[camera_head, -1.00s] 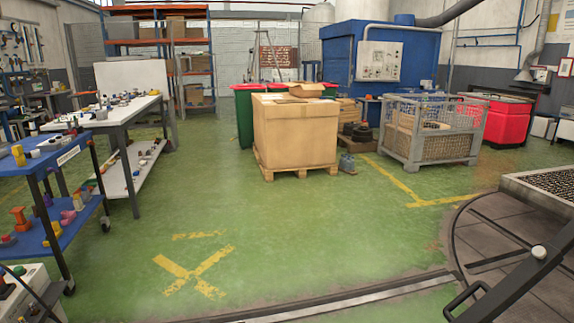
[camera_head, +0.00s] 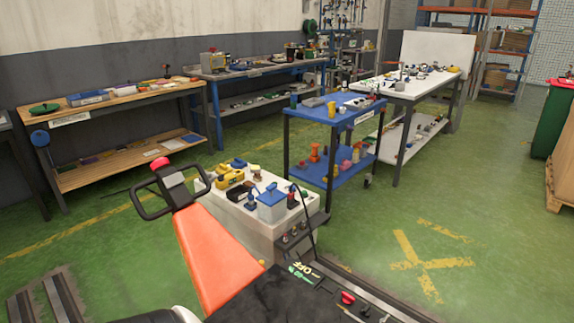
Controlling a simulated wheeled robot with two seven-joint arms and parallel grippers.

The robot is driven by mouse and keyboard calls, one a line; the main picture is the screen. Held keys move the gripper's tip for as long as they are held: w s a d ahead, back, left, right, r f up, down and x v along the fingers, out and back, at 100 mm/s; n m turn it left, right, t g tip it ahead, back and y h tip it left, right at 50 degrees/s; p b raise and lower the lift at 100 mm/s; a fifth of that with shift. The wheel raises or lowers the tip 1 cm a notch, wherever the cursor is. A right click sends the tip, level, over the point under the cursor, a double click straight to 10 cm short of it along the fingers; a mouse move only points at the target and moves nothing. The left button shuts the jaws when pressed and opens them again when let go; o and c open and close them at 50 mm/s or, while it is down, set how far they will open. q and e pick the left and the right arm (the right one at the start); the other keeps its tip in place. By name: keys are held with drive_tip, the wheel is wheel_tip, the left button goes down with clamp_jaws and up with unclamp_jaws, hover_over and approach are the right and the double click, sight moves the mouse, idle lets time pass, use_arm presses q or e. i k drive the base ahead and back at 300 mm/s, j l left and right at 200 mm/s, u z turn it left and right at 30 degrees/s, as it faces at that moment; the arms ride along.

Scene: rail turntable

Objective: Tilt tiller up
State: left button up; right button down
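The tiller (camera_head: 215,250) is an orange arm rising from a dark machine body (camera_head: 265,300) at the bottom of the view. It slants up and to the left in the picture. A black loop handle (camera_head: 146,209) with a red and pale grey head (camera_head: 168,172) sits at its far end. No gripper is seen on the tiller or its handle. Neither of my grippers is in view.
A white-topped cabinet (camera_head: 304,221) with small parts stands just right of the tiller. Green floor is open at the right. Floor rails (camera_head: 62,300) lie at the lower left.

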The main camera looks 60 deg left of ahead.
sight(220, 267)
drive_tip(key=u, duration=2.55)
drive_tip(key=i+j+z, duration=0.1)
drive_tip(key=z, duration=0.3)
drive_tip(key=i+j+z, duration=0.1)
drive_tip(key=z, duration=0.25)
drive_tip(key=i+j+z, duration=0.1)
drive_tip(key=z, duration=0.3)
